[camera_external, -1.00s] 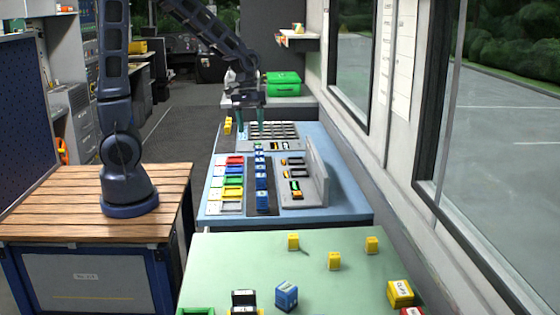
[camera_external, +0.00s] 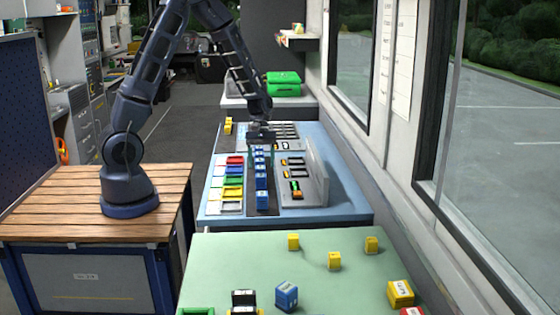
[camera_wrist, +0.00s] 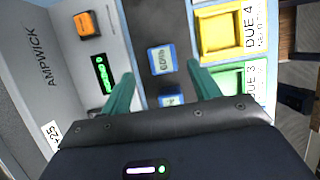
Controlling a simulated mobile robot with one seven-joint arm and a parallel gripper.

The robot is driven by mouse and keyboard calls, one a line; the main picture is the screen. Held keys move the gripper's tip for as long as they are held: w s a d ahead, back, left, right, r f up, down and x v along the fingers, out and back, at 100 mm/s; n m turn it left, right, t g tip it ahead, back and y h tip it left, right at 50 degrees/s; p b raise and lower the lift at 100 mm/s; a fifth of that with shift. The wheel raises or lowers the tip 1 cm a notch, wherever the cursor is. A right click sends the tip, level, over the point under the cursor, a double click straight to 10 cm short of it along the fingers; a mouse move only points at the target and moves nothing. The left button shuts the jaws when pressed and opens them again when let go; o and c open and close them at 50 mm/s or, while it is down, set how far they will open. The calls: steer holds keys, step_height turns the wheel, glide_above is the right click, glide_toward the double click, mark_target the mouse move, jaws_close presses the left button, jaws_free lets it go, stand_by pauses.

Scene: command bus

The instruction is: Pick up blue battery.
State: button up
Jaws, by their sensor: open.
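Several blue batteries (camera_external: 261,182) stand in a row on a dark strip in the middle of the blue bench. My gripper (camera_external: 260,152) is above the far part of this row, fingers pointing down. In the wrist view my gripper (camera_wrist: 160,75) is open, with one green finger on each side of the strip. One blue battery (camera_wrist: 161,59) with a white label shows just beyond the fingertips, roughly in line with the gap. Another blue battery (camera_wrist: 170,100) lies between the fingers, partly hidden by the gripper body. I see no contact with either.
Coloured trays line the strip's left, including a yellow tray (camera_wrist: 222,33) marked DUE 4. A grey unit (camera_external: 318,172) with an upright panel stands to its right, holding orange and green pieces.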

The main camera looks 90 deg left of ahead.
mark_target(261, 175)
steer(key=shift+s+x, duration=0.2)
steer(key=shift+x, duration=4)
steer(key=shift+a, duration=0.15)
steer(key=shift+c, duration=0.2)
steer(key=c, duration=1.1)
